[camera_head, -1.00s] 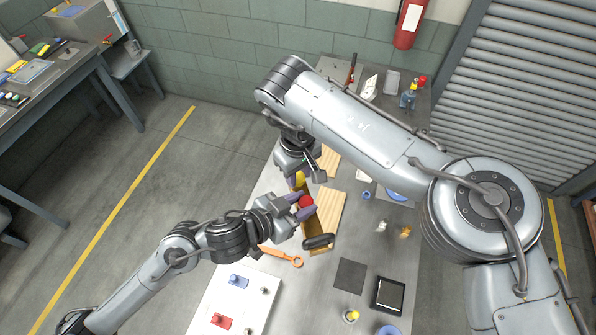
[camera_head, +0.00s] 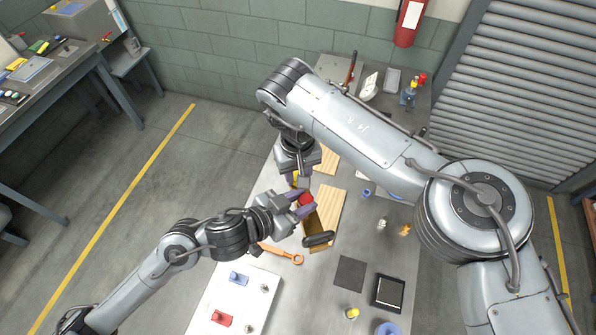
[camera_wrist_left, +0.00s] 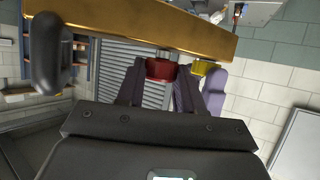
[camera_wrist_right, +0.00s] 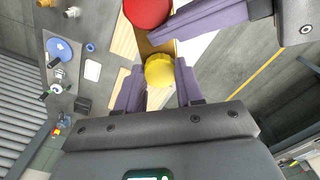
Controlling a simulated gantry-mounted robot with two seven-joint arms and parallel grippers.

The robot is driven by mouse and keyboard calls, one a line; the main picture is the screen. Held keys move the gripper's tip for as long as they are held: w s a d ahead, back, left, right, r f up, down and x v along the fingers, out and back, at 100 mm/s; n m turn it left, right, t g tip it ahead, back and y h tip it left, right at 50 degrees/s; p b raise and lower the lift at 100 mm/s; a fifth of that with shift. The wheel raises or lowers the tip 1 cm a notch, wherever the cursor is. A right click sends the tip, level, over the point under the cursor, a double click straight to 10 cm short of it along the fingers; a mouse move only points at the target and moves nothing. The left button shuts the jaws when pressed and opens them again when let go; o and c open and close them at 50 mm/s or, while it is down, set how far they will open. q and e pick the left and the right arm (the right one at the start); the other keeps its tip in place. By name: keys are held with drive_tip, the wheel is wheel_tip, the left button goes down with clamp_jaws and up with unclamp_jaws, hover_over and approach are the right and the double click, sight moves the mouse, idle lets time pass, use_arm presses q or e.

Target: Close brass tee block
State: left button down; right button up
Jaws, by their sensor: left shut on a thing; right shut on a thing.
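The brass tee block (camera_head: 319,234) is a long brass-coloured bar with a black handle (camera_head: 319,239) at its near end, a red knob (camera_head: 306,199) and a yellow knob (camera_head: 295,178). My left gripper (camera_head: 307,204) is shut on the red knob, which also shows between its purple fingers in the left wrist view (camera_wrist_left: 160,70). My right gripper (camera_wrist_right: 158,78) is shut on the yellow knob, seen between its fingers in the right wrist view (camera_wrist_right: 159,69). The two grippers are close together. In the head view the right wrist hides part of the yellow knob.
Wooden boards (camera_head: 332,207) lie beside the block. An orange wrench (camera_head: 283,254) lies near my left arm. A white panel (camera_head: 238,300) with blue and red parts, a dark mat (camera_head: 350,274) and a black tray (camera_head: 389,294) are on the near table. Small fittings (camera_head: 405,229) stand to the right.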

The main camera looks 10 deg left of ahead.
drive_tip(key=m, duration=0.9)
drive_tip(key=o, duration=1)
drive_tip(key=shift+r, duration=0.1)
drive_tip(key=shift+r, duration=2.15)
